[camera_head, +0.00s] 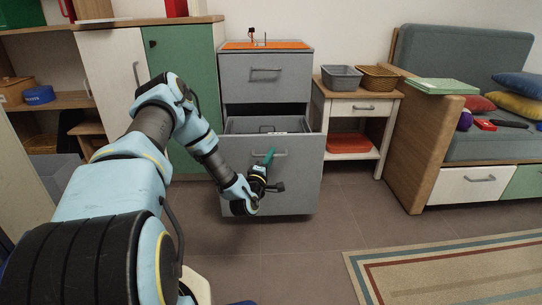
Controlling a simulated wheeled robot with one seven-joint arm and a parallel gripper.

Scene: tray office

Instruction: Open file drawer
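A grey file cabinet (231,92) stands against the wall with an orange top. Its lower file drawer (298,185) is pulled out toward me, and its open inside shows above the front panel. The upper drawer (288,77) is closed. My gripper (267,160) is at the lower drawer's front, at the left part of its handle (281,154). The fingers look small and partly overlap the handle, so I cannot tell whether they are closed on it.
A small side table (391,94) with a grey basket (342,77) and a brown basket (379,78) stands right of the cabinet. A sofa (436,140) is further right, with a striped rug (450,275) before it. Grey floor is clear in front of the drawer.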

